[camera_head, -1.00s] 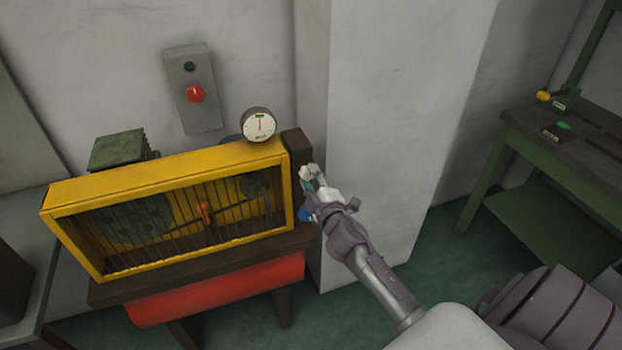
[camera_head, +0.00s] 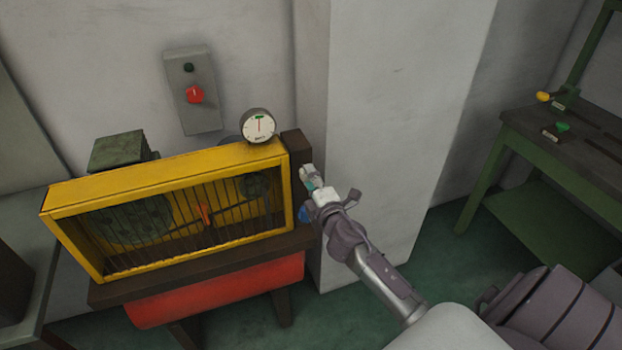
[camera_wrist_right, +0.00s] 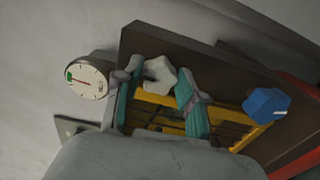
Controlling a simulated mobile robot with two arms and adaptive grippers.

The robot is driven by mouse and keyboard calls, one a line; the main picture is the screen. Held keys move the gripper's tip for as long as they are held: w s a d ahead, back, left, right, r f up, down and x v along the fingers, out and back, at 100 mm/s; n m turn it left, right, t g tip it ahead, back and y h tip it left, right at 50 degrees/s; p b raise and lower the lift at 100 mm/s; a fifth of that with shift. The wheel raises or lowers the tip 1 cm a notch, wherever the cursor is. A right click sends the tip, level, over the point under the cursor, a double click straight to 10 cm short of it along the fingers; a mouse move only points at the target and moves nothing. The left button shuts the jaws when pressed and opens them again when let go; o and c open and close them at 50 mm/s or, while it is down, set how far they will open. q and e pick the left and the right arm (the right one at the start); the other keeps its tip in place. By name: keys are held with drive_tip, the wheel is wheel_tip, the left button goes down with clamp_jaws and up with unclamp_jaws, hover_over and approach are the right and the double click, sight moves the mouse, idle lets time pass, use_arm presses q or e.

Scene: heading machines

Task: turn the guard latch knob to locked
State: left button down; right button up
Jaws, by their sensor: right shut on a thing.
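A pale cream knob (camera_wrist_right: 158,75) sits on the dark brown end post (camera_head: 297,147) of the yellow guard frame (camera_head: 165,168). My right gripper (camera_head: 311,180) is at this post, and its teal fingers (camera_wrist_right: 158,88) stand on either side of the cream knob in the right wrist view, shut on it. In the head view the fingers mostly cover this knob. A blue knob (camera_wrist_right: 266,104) sits on the same side, apart from the fingers; it shows partly in the head view (camera_head: 304,214). I cannot read a locked mark. My left gripper is out of view.
A round dial gauge (camera_head: 259,126) stands on top of the guard near the post. A grey wall box (camera_head: 195,116) with a red knob (camera_head: 194,94) is behind. A pale pillar (camera_head: 385,130) stands close to the right. A green workbench (camera_head: 560,165) is at the far right.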

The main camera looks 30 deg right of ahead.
drive_tip(key=shift+f, duration=0.1)
drive_tip(key=o, duration=1.1)
drive_tip(key=shift+o, duration=0.2)
drive_tip(key=v, duration=1.2)
